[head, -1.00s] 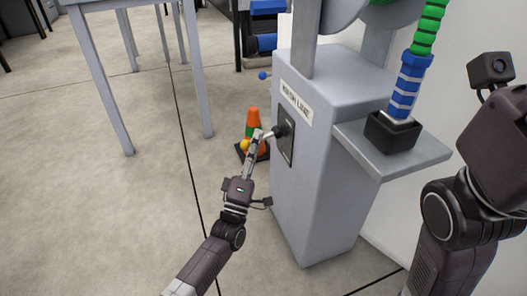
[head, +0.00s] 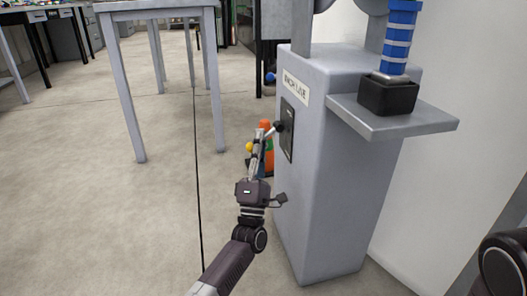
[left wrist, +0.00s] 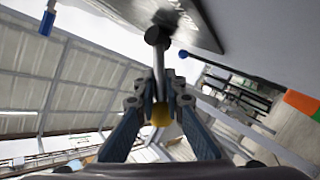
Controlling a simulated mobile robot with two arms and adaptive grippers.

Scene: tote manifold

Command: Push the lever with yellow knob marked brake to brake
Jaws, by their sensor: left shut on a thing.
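The lever's yellow knob (head: 249,147) sits at the end of a short rod that comes out of a black slotted plate (head: 288,130) on the grey cabinet's side. My left gripper (head: 262,136) is at the lever, its fingers closed around the rod. In the left wrist view, the rod (left wrist: 158,66) runs from a dark pivot ball down between the fingertips (left wrist: 158,88) of my left gripper. The yellow knob (left wrist: 161,114) shows between the fingers, behind the tips. No brake marking is readable. My right gripper is out of view.
The grey cabinet (head: 330,190) has a side shelf (head: 400,125) with a black socket (head: 388,96) holding a blue banded post. A blue knob (head: 270,77) protrudes behind. An orange object (head: 267,157) stands behind my gripper. A table (head: 128,90) is left; floor between is clear.

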